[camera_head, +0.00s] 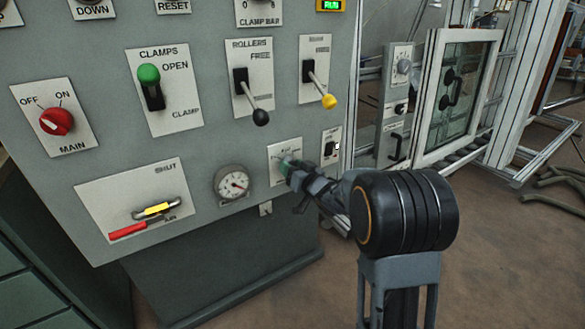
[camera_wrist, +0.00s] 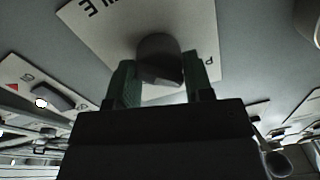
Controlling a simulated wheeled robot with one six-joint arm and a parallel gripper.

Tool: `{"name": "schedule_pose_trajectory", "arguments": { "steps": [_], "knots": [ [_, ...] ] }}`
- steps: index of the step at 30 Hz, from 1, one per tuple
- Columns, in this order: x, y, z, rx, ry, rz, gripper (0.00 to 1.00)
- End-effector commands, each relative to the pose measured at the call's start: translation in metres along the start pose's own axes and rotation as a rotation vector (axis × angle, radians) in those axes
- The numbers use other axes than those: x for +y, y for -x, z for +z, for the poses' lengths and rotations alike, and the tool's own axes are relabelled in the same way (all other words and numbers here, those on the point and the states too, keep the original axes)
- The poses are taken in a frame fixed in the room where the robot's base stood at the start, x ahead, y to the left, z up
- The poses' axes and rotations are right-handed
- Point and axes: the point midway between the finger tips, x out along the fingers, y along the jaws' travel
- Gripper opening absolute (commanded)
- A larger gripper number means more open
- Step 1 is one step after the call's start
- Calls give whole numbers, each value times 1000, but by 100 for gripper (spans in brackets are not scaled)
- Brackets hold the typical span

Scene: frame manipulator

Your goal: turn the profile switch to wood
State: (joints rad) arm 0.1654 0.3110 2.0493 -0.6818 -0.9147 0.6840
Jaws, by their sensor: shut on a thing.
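The profile switch is a dark grey knob (camera_wrist: 158,50) on a white plate (camera_wrist: 105,20) in the wrist view. Part of a word ending in "ILE" and a letter P show on the plate, upside down. My gripper (camera_wrist: 160,82) has one greenish finger on each side of the knob and is shut on it. In the head view my gripper (camera_head: 287,165) reaches the small white plate (camera_head: 281,149) low on the grey panel and covers the knob. The knob's pointing direction and the plate's position labels cannot be read.
A round gauge (camera_head: 233,184) sits left of the switch, and a small plate with a dark switch (camera_head: 330,149) sits close to its right. Roller levers (camera_head: 261,116) stick out above. A framed glass unit (camera_head: 455,95) stands at right.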

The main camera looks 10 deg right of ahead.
Motion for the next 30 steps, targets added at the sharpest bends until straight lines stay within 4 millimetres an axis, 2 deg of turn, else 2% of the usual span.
{"name": "schedule_pose_trajectory", "arguments": {
  "steps": [1, 4, 14, 30],
  "knots": [
    [0, 0, 0, 0, 0, 0, 32],
    [0, 0, 0, 0, 0, 0, 24],
    [0, 0, -2, 1, -72, 0, 23],
    [0, 0, -2, 20, -542, -5, 23]
  ]
}}
